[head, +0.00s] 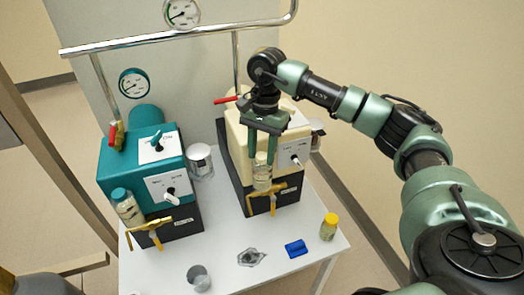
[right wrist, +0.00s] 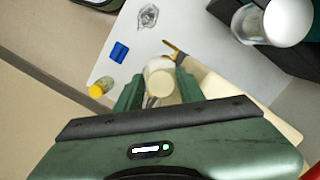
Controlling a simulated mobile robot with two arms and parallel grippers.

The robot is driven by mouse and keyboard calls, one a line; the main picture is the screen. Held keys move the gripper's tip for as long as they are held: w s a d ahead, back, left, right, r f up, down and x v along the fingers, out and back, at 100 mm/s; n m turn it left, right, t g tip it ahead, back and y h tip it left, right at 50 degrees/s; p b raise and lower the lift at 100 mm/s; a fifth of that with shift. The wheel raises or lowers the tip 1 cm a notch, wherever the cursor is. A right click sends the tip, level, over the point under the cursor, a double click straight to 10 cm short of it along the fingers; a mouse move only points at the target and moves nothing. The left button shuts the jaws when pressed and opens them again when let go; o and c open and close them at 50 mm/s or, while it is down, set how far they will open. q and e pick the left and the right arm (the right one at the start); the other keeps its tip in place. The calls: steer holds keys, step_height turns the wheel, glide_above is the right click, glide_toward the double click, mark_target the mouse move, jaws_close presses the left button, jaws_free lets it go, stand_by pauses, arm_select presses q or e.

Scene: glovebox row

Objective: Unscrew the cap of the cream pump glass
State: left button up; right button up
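The cream pump (head: 243,132) stands on a dark base on the white table. Its small glass (head: 262,183) stands upright at its front, above a brass tap, with a pale cream cap (head: 261,158) on top. My right gripper (head: 262,154) points down over this glass, one finger on each side of the cap. In the right wrist view the round cap (right wrist: 160,66) shows between the fingertips (right wrist: 158,86), with a narrow gap beside it. The fingers look open around the cap; contact is not clear. My left gripper is not in view.
A teal pump (head: 140,172) with a teal-capped glass (head: 126,207) stands left. A silver-lidded jar (head: 200,161) sits between the pumps. In front are a metal cup (head: 198,278), a blue block (head: 296,249) and a yellow-capped vial (head: 328,228). A pipe rail (head: 180,35) runs above.

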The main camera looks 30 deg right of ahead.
steer(key=shift+w+r, duration=0.1)
steer(key=m, duration=0.3)
steer(key=shift+d+m, duration=0.1)
steer(key=shift+m, duration=0.3)
steer(key=m+t+p, duration=0.1)
steer(key=m, duration=0.3)
steer(key=shift+w+m, duration=0.1)
steer(key=shift+m, duration=0.2)
steer(key=m, duration=0.9)
steer(key=shift+w+d+t+h+p, duration=0.1)
steer(key=shift+t+h+p, duration=0.2)
steer(key=shift+t+p, duration=0.1)
jaws_close()
steer(key=c, duration=0.6)
jaws_free()
jaws_close()
